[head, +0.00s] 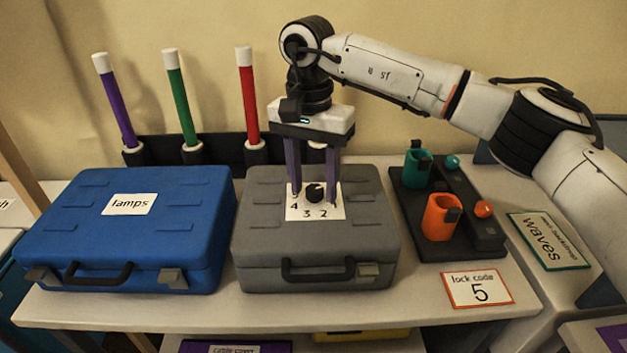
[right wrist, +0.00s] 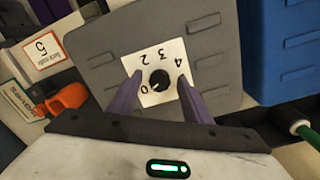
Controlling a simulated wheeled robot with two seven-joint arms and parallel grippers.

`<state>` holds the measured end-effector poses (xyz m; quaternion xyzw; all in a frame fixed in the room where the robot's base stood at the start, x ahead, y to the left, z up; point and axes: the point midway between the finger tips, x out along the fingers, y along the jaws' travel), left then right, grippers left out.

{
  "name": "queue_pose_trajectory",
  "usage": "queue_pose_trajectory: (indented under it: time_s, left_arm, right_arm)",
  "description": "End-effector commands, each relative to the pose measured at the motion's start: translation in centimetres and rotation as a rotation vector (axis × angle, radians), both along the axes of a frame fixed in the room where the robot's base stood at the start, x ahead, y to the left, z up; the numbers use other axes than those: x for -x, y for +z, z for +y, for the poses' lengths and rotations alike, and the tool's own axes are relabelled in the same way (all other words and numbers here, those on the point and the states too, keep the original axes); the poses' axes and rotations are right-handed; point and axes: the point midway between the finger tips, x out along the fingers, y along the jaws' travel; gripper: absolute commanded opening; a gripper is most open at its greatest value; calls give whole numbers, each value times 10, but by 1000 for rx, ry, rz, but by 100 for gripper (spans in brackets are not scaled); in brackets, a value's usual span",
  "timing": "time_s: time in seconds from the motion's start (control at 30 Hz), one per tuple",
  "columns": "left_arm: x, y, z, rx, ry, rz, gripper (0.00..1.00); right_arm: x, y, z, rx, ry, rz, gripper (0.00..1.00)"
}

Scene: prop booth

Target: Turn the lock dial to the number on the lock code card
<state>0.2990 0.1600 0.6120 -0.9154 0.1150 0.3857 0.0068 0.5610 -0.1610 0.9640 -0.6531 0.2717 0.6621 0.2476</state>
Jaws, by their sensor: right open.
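The lock dial (head: 314,193) is a black round knob on a white number plate (head: 301,213) on top of the grey case (head: 365,215). The plate shows 4, 3 and 2 in the head view, and 0 also shows in the right wrist view; other numbers are hidden by my fingers. A pale mark on the dial (right wrist: 160,79) seems to face the 0. My right gripper (head: 313,198) is open, pointing down, with one purple finger on each side of the dial, apparently not touching it. The lock code card (head: 478,290) reads 5. My left gripper is not in view.
A blue case (head: 190,225) labelled lamps stands left of the grey case. A dark tray (head: 408,208) with green and orange holders is at the right. Purple, green and red batons (head: 247,95) stand behind. A waves card (head: 548,240) lies at the far right.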

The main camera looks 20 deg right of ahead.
Motion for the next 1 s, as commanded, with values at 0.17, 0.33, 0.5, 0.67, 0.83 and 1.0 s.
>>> queue_pose_trajectory:
  time_s: [0.17, 0.33, 0.5, 0.67, 0.83, 1.0]
  left_arm:
    - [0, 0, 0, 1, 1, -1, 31]
    - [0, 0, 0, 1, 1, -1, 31]
    - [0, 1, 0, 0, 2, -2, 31]
    - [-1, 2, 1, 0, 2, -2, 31]
    - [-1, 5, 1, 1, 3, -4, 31]
    - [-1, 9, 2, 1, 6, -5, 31]
  right_arm:
    - [0, 0, 0, 0, 0, 0, 38]
    - [0, 0, 0, 0, 0, 1, 9]
    - [0, 0, 0, 0, -3, 1, 4]
    - [0, 1, 0, 1, -33, 2, 4]
    - [0, 1, 0, 1, -112, 2, 4]
    - [0, 1, 0, 1, -244, 3, 4]
